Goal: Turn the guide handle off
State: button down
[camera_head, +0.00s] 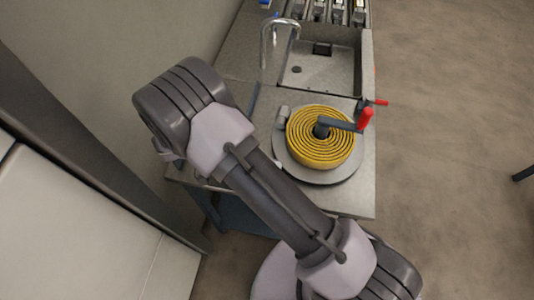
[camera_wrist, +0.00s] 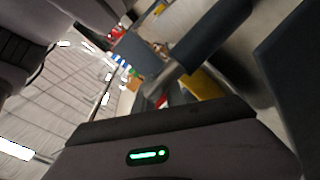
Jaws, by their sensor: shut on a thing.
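My gripper shows in the wrist view as a dark body (camera_wrist: 160,130) with a green light along the bottom edge. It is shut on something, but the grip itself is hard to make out. A slate-blue bar (camera_wrist: 214,36) with a grey round end passes just beyond it. I cannot tell for certain that this is the guide handle. In the head view my arm hides the gripper. A thin dark bar (camera_head: 254,97) stands at the counter's left side, and a small red handle (camera_head: 380,102) is right of the hose reel.
A coiled yellow hose (camera_head: 302,150) lies on a round grey plate, with a red-gripped crank (camera_head: 366,118) over it. Behind are a sink (camera_head: 322,74) and a faucet (camera_head: 281,24). A wall is close on the left; open floor (camera_head: 450,150) lies right of the counter.

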jog(key=shift+s+m+g+y+p, duration=0.35)
jog(key=shift+m+g+y, duration=0.1)
jog(key=shift+m+g, duration=0.45)
jog(key=shift+s+m+g+y+p, duration=0.25)
jog(key=shift+s+m+g+y, duration=0.15)
jog(key=shift+m+g, duration=0.5)
jog(key=shift+s+m+g+y+p, duration=0.4)
jog(key=shift+m+g, duration=0.2)
jog(key=shift+g, duration=0.6)
jog(key=shift+a, duration=0.1)
jog(key=c, duration=1.4)
grip_release()
jog(key=p+v, duration=0.5)
jog(key=v, duration=0.2)
jog(key=shift+w+a, duration=0.15)
jog(key=shift+w, duration=0.05)
